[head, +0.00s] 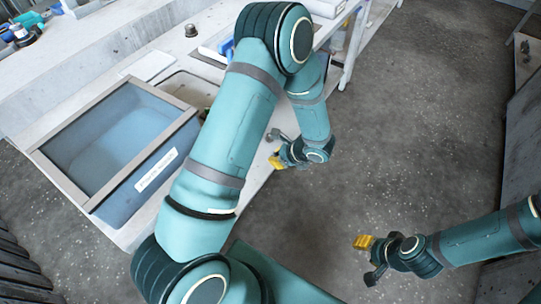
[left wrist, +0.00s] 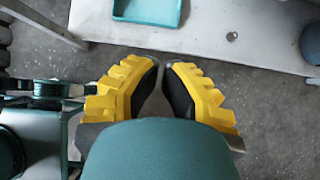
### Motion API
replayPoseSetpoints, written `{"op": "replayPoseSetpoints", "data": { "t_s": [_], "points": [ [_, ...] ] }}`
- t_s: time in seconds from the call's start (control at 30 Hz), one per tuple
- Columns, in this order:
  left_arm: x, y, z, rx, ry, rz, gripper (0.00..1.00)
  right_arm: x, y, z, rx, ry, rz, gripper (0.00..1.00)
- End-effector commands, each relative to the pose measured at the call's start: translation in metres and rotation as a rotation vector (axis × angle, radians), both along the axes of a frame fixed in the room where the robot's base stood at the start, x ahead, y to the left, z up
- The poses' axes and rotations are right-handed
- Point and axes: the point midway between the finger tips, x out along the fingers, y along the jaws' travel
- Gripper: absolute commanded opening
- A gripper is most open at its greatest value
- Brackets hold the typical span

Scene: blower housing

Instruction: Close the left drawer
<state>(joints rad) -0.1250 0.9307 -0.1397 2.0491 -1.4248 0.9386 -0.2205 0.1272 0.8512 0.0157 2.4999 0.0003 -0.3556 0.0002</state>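I cannot make out the left drawer in either view. My left arm crosses the bench front in the head view and hides part of it. My left gripper (head: 274,160) hangs over the floor just off the white bench's (head: 262,168) right edge. In the left wrist view its two yellow fingers (left wrist: 162,66) nearly meet at the tips, with nothing between them. My right gripper (head: 362,243) is at the lower right, over bare floor and away from the bench; its yellow fingertips look together and empty.
A large blue bin (head: 143,190) with a grey rim and white label stands on the bench at left. A teal tray (left wrist: 148,12) shows in the wrist view. Speckled floor (head: 420,110) at right is clear.

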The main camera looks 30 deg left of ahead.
Motion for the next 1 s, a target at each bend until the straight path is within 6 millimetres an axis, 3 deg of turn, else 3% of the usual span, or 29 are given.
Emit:
{"op": "replayPoseSetpoints", "data": {
  "t_s": [0.03, 0.2, 0.5, 0.87, 1.0],
  "points": [
    [0.001, -0.009, 0.013, -0.001, -0.004, -0.005, 0.0, -0.001, 0.0, 0.005, 0.0, 0.002, 0.0, 0.44],
    [-0.001, -0.032, 0.043, 0.0, -0.002, -0.003, 0.0, -0.002, 0.0, 0.014, 0.001, 0.006, 0.001, 0.44],
    [-0.002, -0.058, 0.073, 0.0, -0.001, -0.002, 0.0, -0.004, 0.0, 0.022, 0.001, 0.01, 0.002, 0.44],
    [-0.004, -0.063, 0.075, -0.007, 0.004, 0.005, 0.0, -0.005, 0.001, 0.022, 0.002, 0.011, 0.002, 0.44],
    [-0.029, -0.07, 0.055, -0.116, 0.036, 0.102, 0.0, -0.005, 0.001, 0.022, 0.002, 0.011, 0.002, 0.44]
  ]
}}
